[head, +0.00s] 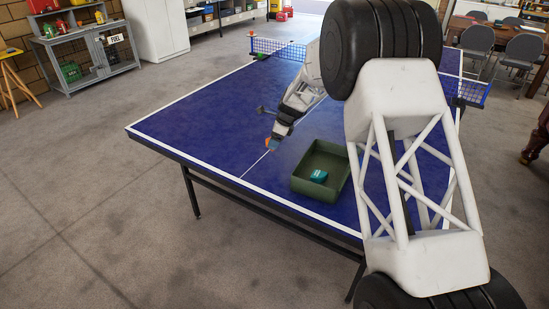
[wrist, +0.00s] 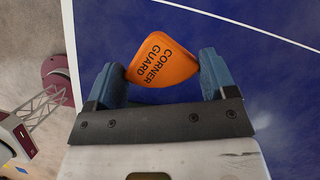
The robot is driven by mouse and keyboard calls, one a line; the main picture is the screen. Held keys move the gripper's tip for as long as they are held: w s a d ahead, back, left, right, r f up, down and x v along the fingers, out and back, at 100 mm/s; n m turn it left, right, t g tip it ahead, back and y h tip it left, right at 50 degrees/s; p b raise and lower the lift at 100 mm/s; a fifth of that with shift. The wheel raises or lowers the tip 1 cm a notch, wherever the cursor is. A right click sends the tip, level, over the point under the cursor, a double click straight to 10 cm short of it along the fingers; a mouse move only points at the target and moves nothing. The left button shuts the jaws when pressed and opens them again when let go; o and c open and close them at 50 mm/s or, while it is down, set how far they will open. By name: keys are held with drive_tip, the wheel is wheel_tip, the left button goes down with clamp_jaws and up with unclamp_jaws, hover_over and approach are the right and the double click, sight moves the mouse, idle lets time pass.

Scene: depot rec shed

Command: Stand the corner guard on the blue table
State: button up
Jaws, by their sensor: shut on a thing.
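The orange corner guard (wrist: 163,62), with black lettering "CORNER GUARD", sits between the two blue fingers of my gripper (wrist: 162,78) in the wrist view. My gripper is shut on it, with a finger against each side. In the head view my gripper (head: 276,134) points down over the near half of the blue table (head: 215,118), left of a green bin. Only a small orange bit of the guard (head: 269,142) shows there. Whether the guard touches the tabletop I cannot tell. The blue surface also shows behind it in the wrist view (wrist: 225,28).
The green bin (head: 337,188) stands on the table near its front edge, with a teal object (head: 318,176) inside. A net (head: 280,48) crosses the table farther back. The tabletop left of my gripper is clear.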

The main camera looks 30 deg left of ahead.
drive_tip(key=shift+f, duration=2.2)
drive_tip(key=shift+f, duration=0.1)
drive_tip(key=shift+f, duration=1.8)
drive_tip(key=shift+f, duration=0.1)
drive_tip(key=o, duration=0.9)
drive_tip(key=shift+c, duration=0.2)
drive_tip(key=v, duration=1.2)
drive_tip(key=shift+d+r, duration=0.1)
drive_tip(key=shift+r, duration=0.1)
